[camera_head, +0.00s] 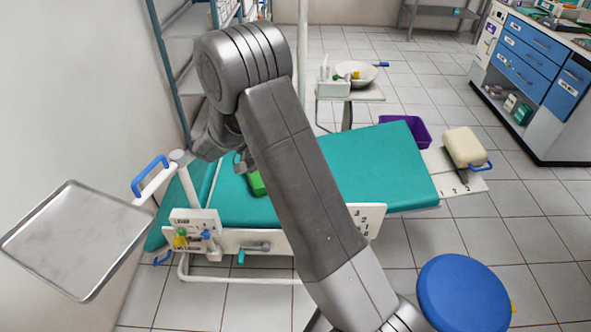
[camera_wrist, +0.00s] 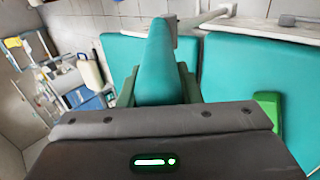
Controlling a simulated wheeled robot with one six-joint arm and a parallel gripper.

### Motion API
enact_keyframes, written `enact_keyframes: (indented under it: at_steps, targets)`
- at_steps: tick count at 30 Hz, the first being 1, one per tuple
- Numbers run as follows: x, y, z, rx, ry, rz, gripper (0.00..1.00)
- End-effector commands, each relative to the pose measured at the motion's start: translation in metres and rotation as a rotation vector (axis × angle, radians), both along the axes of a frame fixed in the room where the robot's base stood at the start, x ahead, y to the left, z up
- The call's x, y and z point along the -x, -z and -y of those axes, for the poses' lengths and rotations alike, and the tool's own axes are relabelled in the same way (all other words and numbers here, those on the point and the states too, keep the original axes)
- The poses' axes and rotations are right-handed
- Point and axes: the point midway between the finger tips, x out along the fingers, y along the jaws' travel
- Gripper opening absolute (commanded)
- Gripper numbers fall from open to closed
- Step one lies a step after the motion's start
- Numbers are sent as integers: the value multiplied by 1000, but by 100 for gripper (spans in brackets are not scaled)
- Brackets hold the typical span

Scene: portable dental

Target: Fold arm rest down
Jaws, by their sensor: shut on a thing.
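The teal arm rest (camera_wrist: 155,62) stands up in the middle of the wrist view, a narrow padded piece pointing away from the camera. My gripper (camera_wrist: 158,90) is shut on it, with a dark green finger on each side. In the head view my grey arm reaches over the teal dental chair (camera_head: 395,165), and its wrist hides the grip and the arm rest. The chair's teal padding (camera_wrist: 235,70) also shows to the right of the arm rest in the wrist view.
A green object (camera_head: 256,184) lies on the chair beside my arm. A metal tray (camera_head: 75,240) on a white arm with a blue handle (camera_head: 150,173) is at left. A blue stool (camera_head: 463,293) stands front right. A basin (camera_head: 356,73) stands behind the chair.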

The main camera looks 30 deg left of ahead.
Motion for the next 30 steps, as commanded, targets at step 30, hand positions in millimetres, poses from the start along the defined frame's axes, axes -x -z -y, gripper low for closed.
enact_keyframes:
  at_steps: [30]
  targets:
    - [21, 39, -34, 260, 0, 158, 0]
